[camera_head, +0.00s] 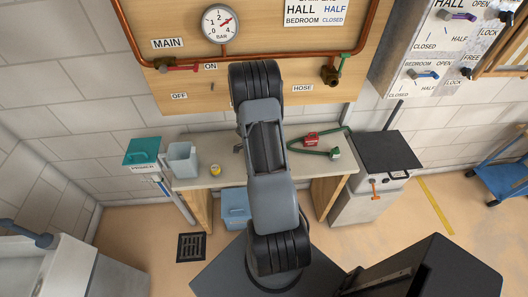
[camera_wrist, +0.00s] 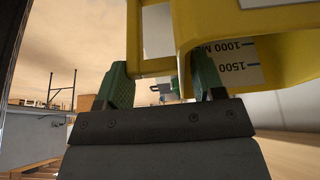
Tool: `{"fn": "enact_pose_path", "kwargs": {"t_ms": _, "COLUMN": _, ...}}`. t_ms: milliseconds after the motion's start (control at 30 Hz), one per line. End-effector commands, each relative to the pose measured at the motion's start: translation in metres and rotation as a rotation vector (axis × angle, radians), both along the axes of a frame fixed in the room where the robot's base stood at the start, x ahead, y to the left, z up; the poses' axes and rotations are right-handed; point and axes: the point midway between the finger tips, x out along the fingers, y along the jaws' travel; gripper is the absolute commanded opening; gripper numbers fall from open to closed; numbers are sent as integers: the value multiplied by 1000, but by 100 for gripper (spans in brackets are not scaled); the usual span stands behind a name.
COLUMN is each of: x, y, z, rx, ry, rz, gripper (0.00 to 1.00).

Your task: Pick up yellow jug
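The yellow jug (camera_wrist: 265,55) fills the upper right of the wrist view, close to the camera. It has a white label with black volume marks and a handle (camera_wrist: 133,35) on its left side. My gripper (camera_wrist: 160,75) is just below and in front of it, with two green fingers well apart. The lower end of the handle lies across the gap between the fingers. I cannot tell whether either finger touches the jug. In the head view my arm covers the middle, and neither the jug nor the gripper can be made out.
In the head view a workbench (camera_head: 215,181) stands against the wall. A blue bin (camera_head: 235,205) is below. A dark-topped cabinet (camera_head: 388,152) stands right.

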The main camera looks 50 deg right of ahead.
Motion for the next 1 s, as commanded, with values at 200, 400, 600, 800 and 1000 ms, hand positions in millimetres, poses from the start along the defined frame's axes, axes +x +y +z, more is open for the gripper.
{"fn": "enact_pose_path", "kwargs": {"t_ms": 200, "x": 1, "y": 0, "z": 0, "rx": 0, "ry": -2, "rz": 1, "gripper": 40}}
{"fn": "enact_pose_path", "kwargs": {"t_ms": 400, "x": 1, "y": 0, "z": 1, "rx": -1, "ry": -3, "rz": 1, "gripper": 20}}
{"fn": "enact_pose_path", "kwargs": {"t_ms": 600, "x": 1, "y": 0, "z": 1, "rx": -1, "ry": -3, "rz": 1, "gripper": 1}}
{"fn": "enact_pose_path", "kwargs": {"t_ms": 800, "x": 1, "y": 0, "z": 1, "rx": -1, "ry": -4, "rz": 2, "gripper": 0}}
{"fn": "enact_pose_path", "kwargs": {"t_ms": 1000, "x": 2, "y": -1, "z": 2, "rx": -4, "ry": -5, "rz": 0, "gripper": 0}}
